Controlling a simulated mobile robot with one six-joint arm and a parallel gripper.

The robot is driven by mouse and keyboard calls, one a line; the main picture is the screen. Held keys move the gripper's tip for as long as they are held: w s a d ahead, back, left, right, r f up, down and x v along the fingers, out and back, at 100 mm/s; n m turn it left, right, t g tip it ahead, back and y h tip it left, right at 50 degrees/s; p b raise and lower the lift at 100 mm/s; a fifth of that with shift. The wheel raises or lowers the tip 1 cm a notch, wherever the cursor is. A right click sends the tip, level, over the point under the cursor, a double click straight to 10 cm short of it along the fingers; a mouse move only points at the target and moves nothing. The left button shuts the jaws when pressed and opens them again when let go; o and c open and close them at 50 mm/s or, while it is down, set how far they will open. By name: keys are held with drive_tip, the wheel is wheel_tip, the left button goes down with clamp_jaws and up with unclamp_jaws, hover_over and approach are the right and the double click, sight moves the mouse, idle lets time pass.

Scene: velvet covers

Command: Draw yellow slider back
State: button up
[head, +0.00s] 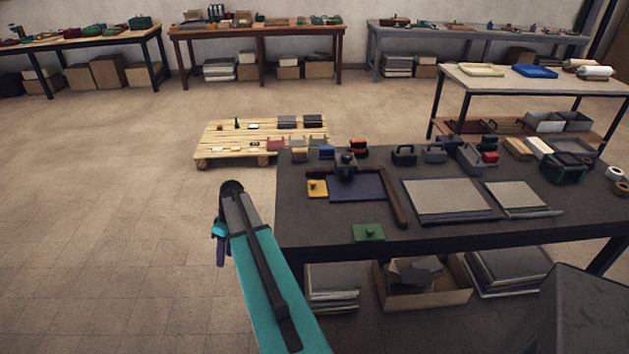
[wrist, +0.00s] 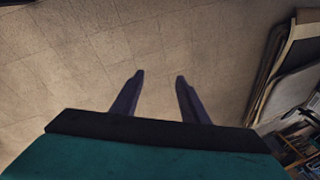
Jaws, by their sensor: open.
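The slider does not show in the wrist view.
A green knobbed block (head: 368,232) lies at the bench's front edge. A black device (head: 346,168) stands behind the panel. Grey boards (head: 447,200) lie to the right. Stacked sheets (head: 332,285) and a cardboard box (head: 420,290) sit below. Floor on the left is clear.

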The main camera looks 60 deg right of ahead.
sight(313, 182)
drive_tip(key=s+d+r+t, duration=0.1)
drive_tip(key=d+r, duration=0.4)
drive_tip(key=d, duration=0.2)
drive_tip(key=s+d+r+m+h, duration=0.1)
drive_tip(key=s+d+r, duration=0.1)
drive_tip(key=d+r, duration=0.3)
drive_tip(key=s+d+r+m+t, duration=0.1)
drive_tip(key=d+r, duration=0.4)
drive_tip(key=d, duration=0.5)
drive_tip(key=shift+s+d+r+t+h, duration=0.15)
drive_tip(key=shift+s+h, duration=0.05)
drive_tip(key=shift+s, duration=0.2)
drive_tip(key=shift+s+d+r+t+h, duration=0.1)
drive_tip(key=shift+s+t+h, duration=0.1)
drive_tip(key=shift+s, duration=0.15)
drive_tip(key=s+d+r+m+h, duration=0.2)
drive_tip(key=s+d+r, duration=0.9)
drive_tip(key=s+d, duration=0.2)
drive_tip(key=shift+d+m+t, duration=0.3)
drive_tip(key=shift+m+t, duration=0.1)
drive_tip(key=shift+t, duration=0.05)
drive_tip(key=shift+f, duration=0.1)
drive_tip(key=shift+p+x, duration=1.7)
drive_tip(key=shift+x, duration=5.2)
